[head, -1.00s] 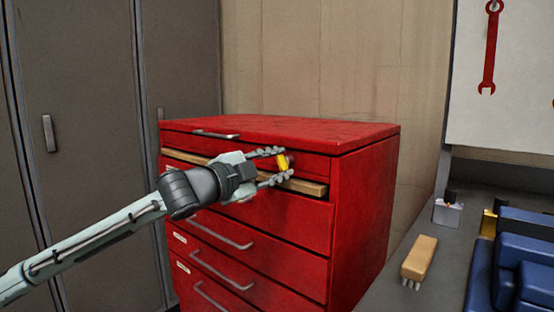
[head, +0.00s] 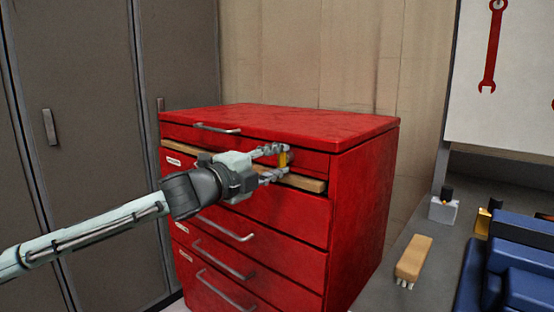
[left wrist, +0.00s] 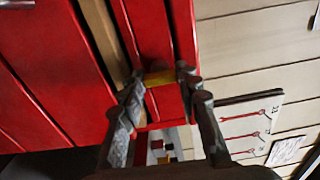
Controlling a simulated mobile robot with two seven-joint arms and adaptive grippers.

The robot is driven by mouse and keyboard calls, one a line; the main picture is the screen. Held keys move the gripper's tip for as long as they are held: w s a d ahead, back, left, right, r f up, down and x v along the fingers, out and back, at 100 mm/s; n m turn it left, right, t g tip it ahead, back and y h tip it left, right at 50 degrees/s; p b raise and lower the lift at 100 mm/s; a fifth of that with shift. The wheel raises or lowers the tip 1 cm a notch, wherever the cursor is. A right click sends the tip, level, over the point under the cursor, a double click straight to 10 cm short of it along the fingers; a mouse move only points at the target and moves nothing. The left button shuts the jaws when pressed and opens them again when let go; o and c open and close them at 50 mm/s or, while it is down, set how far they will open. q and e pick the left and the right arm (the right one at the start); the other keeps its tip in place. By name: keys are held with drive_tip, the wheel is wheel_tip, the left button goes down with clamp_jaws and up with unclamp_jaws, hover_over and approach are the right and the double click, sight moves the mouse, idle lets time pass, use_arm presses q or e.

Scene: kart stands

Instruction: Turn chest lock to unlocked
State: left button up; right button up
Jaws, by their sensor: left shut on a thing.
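The red chest (head: 362,200) stands in the middle of the head view, with several drawers and metal handles on its front. Its yellow lock (head: 283,159) is on the upper front, near the right corner. My left gripper (head: 274,164) is at the lock, with its fingers on either side of it, and it is shut on the lock. In the left wrist view the yellow lock (left wrist: 160,78) lies between the fingertips. The fingers hide part of the lock. My right gripper is not in view.
A wooden strip (head: 305,183) runs along the chest front, just below the lock. At right, a grey bench (head: 387,288) carries a wooden brush (head: 414,258) and blue cases (head: 515,265). Grey lockers (head: 85,100) stand at left.

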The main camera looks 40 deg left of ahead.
use_arm(q)
drive_tip(key=o, duration=1.2)
drive_tip(key=shift+c, duration=0.2)
drive_tip(key=shift+s+f, duration=0.1)
drive_tip(key=shift+s, duration=0.45)
drive_tip(key=s, duration=1.1)
drive_tip(key=shift+a, duration=0.45)
drive_tip(key=shift+w, duration=0.1)
